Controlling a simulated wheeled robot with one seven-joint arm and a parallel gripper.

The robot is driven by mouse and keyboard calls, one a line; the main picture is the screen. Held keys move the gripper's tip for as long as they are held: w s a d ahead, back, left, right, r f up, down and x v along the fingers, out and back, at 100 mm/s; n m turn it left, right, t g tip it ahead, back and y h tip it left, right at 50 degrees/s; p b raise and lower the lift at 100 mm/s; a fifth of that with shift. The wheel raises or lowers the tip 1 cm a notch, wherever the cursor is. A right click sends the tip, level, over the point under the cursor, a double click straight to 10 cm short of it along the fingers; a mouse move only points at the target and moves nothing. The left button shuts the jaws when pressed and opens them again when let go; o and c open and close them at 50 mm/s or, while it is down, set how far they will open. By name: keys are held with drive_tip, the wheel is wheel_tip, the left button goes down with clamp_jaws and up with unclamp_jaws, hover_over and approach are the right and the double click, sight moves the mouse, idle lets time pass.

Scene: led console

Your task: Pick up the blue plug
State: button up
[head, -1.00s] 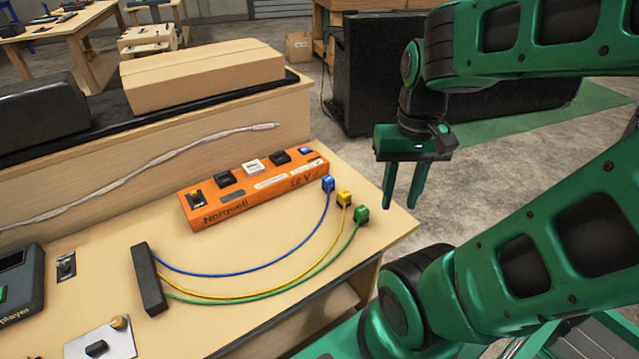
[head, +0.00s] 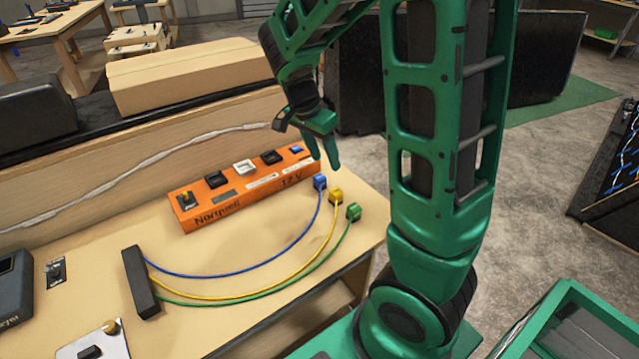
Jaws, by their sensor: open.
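The blue plug (head: 320,182) sits on the table at the end of a blue cable, close to the right end of the orange console (head: 240,190). The cable runs left to a black block (head: 141,282). My gripper (head: 325,158) is open and empty, with its fingers pointing down. In the picture its fingertips appear just above the blue plug; I cannot tell the exact height gap. The jaws are seen partly side-on. Nothing hides the blue plug.
A yellow plug (head: 336,195) and a green plug (head: 353,212) sit close to the right of the blue plug. The console has several switches on top. A cardboard box (head: 190,74) lies on the raised shelf behind. The table's right edge is near the plugs.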

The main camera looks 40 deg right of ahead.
drive_tip(key=m, duration=0.2)
approach(319, 177)
drive_tip(key=h, duration=0.1)
drive_tip(key=x, duration=1)
drive_tip(key=shift+a+f, duration=0.25)
drive_tip(key=shift+f, duration=0.25)
drive_tip(key=c, duration=1.1)
